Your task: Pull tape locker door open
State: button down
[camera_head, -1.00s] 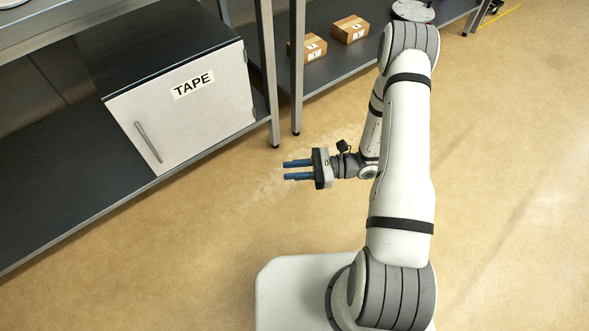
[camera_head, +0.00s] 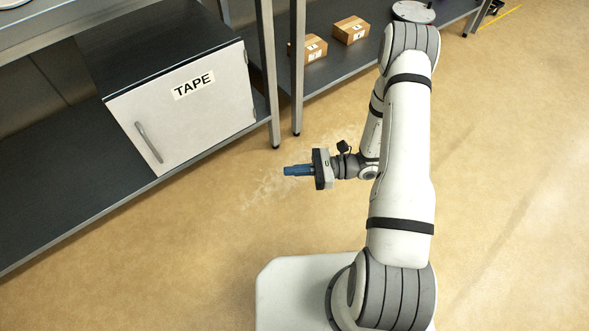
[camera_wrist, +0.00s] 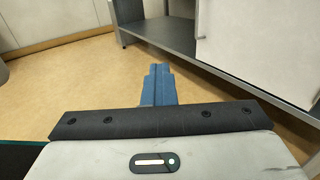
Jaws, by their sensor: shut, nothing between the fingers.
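The tape locker is a box with a dark top and a white door (camera_head: 195,125) labelled TAPE, on the lower shelf of a metal rack at the left in the head view. The door is closed. Its grey bar handle (camera_head: 148,142) is near the door's left edge. My gripper (camera_head: 286,171) is over the floor to the right of the locker, apart from it, its blue fingers together and empty. In the wrist view the fingers (camera_wrist: 158,70) are pressed together.
Rack posts (camera_head: 268,75) stand right of the locker. Two cardboard boxes (camera_head: 350,29) and a round grey object (camera_head: 413,12) are on the shelf behind. The floor (camera_head: 225,215) between my gripper and the locker is clear.

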jog(key=c, duration=2.1)
grip_release()
jog(key=shift+c, duration=0.2)
jog(key=o, duration=0.5)
jog(key=d+p, duration=0.1)
jog(key=d, duration=0.6)
jog(key=shift+d+p, duration=0.35)
jog(key=shift+d, duration=0.05)
jog(key=shift+w, duration=0.1)
jog(key=shift+c, duration=0.2)
